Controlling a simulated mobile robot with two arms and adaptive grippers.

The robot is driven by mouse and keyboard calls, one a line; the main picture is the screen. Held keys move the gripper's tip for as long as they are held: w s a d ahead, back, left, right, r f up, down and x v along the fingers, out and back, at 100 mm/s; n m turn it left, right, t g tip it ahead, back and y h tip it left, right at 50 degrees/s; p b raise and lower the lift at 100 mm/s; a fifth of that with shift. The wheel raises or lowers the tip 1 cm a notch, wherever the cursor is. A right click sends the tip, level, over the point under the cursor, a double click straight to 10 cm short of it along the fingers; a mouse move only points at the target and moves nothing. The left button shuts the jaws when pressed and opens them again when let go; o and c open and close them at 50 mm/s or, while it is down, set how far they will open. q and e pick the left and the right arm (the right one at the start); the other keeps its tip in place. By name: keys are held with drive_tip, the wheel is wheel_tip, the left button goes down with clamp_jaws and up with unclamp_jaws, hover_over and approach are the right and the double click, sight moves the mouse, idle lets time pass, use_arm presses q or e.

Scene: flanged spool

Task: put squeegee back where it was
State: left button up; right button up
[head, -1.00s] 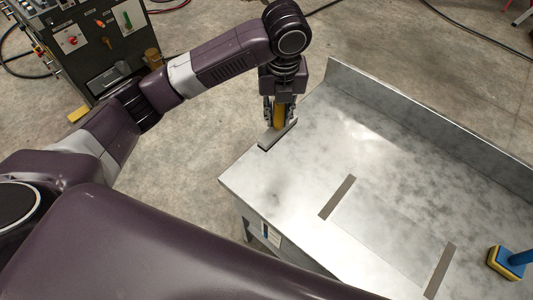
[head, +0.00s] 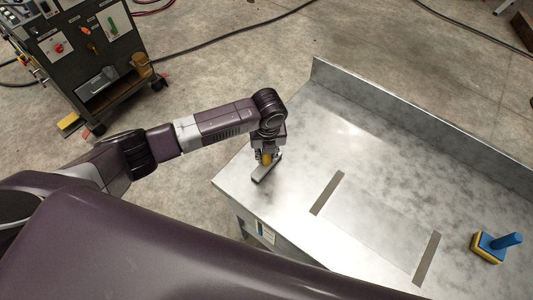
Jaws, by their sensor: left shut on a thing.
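The squeegee (head: 266,173) has a yellow handle and a grey bar-shaped head. It is at the left end of the metal bench (head: 320,125), near its left edge. My left gripper (head: 267,156) is above it, shut on the yellow handle, with the head below the fingers. I cannot tell whether the head touches the bench top. My right gripper is not in view.
Two dark strips (head: 327,193) (head: 427,258) lie on the bench, with bare metal between them. A blue and yellow scrubber with a blue handle (head: 490,246) stands at the right. A raised lip runs along the bench's back. A dark machine cabinet (head: 85,60) stands on the floor at upper left.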

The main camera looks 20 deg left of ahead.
use_arm(q)
drive_tip(key=shift+o, duration=0.2)
drive_tip(key=shift+f, duration=0.15)
drive_tip(key=o, duration=1)
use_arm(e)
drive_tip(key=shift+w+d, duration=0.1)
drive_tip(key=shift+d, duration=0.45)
use_arm(q)
drive_tip(key=r, duration=0.4)
drive_tip(key=s+r+b, duration=0.1)
drive_tip(key=r, duration=0.3)
drive_tip(key=r+b, duration=0.1)
drive_tip(key=r, duration=0.3)
drive_tip(key=shift+s+d+r, duration=0.1)
drive_tip(key=shift+s+d, duration=0.05)
drive_tip(key=shift+d, duration=0.2)
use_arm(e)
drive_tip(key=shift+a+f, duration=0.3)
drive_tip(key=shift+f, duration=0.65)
